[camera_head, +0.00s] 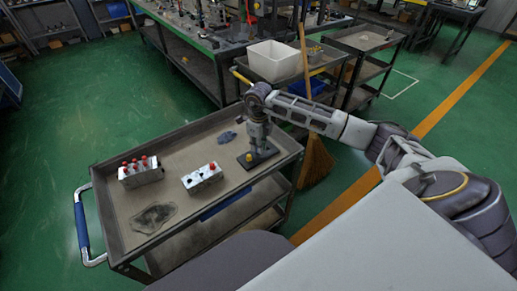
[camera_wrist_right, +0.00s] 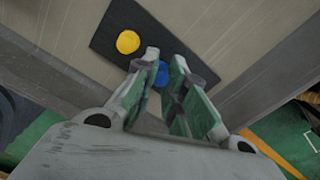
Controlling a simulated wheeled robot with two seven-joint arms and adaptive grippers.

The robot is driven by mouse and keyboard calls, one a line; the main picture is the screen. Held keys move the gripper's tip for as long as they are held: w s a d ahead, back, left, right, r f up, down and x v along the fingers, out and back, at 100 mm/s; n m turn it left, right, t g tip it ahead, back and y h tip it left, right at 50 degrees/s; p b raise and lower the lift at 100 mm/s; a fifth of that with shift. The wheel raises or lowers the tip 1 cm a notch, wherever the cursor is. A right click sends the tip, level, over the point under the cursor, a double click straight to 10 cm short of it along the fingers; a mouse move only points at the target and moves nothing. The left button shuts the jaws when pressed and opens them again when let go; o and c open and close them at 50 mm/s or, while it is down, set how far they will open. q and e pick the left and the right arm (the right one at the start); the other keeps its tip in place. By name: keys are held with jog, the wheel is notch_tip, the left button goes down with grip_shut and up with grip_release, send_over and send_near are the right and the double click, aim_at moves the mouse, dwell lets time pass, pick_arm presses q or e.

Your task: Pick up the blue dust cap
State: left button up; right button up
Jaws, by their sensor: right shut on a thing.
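The blue dust cap (camera_wrist_right: 162,74) shows between the fingers of my right gripper (camera_wrist_right: 166,64) in the right wrist view. The fingers are shut on it, low over a black mat (camera_wrist_right: 186,24). A yellow cap (camera_wrist_right: 128,42) stands apart on the same mat, left of the fingers. In the head view my right gripper (camera_head: 257,147) points down at the mat (camera_head: 271,158) on the cart's right side, and the blue cap is hidden there. I cannot tell whether the cap touches the mat. My left gripper is not in view.
On the cart (camera_head: 188,153), one valve block (camera_head: 140,175) carries several red caps and another (camera_head: 203,180) has one red cap. A grey rag (camera_head: 227,137) and a dark patch (camera_head: 153,217) lie flat. A broom (camera_head: 316,160) stands behind the cart's right end.

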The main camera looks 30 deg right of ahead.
notch_tip(320, 180, up, 7)
jog(key=shift+r, duration=0.55)
jog(key=shift+s+p, duration=0.1)
jog(key=shift+p, duration=0.2)
